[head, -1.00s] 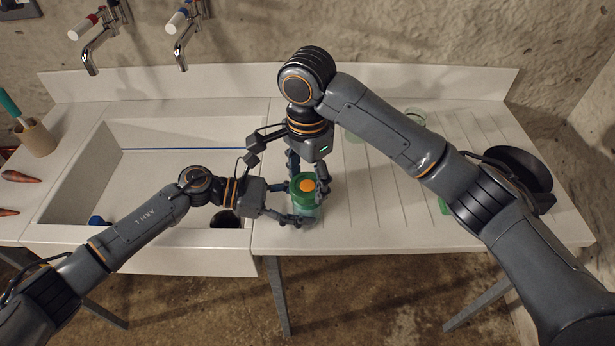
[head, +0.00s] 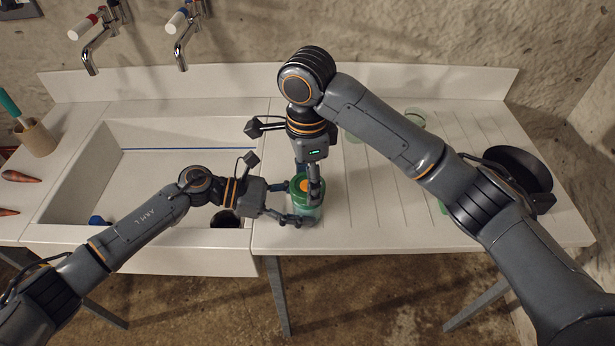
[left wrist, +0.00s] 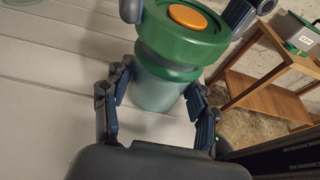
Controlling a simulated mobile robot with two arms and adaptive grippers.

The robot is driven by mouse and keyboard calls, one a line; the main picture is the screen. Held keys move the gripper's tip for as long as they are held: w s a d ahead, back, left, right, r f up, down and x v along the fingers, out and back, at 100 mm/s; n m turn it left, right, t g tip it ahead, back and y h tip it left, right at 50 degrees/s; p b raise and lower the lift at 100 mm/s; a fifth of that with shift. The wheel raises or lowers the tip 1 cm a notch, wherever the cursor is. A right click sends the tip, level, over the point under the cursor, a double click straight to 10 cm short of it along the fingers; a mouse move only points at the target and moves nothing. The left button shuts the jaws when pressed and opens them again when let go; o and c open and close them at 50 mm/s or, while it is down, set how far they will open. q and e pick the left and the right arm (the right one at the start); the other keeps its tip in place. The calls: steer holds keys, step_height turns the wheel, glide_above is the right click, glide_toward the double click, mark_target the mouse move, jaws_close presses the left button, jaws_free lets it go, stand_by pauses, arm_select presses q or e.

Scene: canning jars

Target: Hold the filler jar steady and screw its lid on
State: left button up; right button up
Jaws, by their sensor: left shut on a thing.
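The filler jar (head: 312,209) stands upright on the ribbed drainboard right of the sink; its pale translucent body also shows in the left wrist view (left wrist: 160,92). Its green lid (left wrist: 185,45) has an orange centre and sits on top, above a green collar. My left gripper (head: 298,218) is shut on the jar body from the left, low down, with one finger on each side. My right gripper (head: 309,188) points down from above with its fingers at opposite edges of the lid, seemingly shut on it. The far contact is partly hidden.
The sink (head: 165,180) lies left, with a dark round thing (head: 225,219) at its near edge. A pale green glass (head: 415,117) and a black pan (head: 520,170) stand to the right. The drainboard between jar and pan is mostly clear.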

steer(key=m, duration=0.4)
steer(key=shift+r+m, duration=0.15)
steer(key=shift+m, duration=0.15)
steer(key=o, duration=1.4)
step_height(320, 180, up, 12)
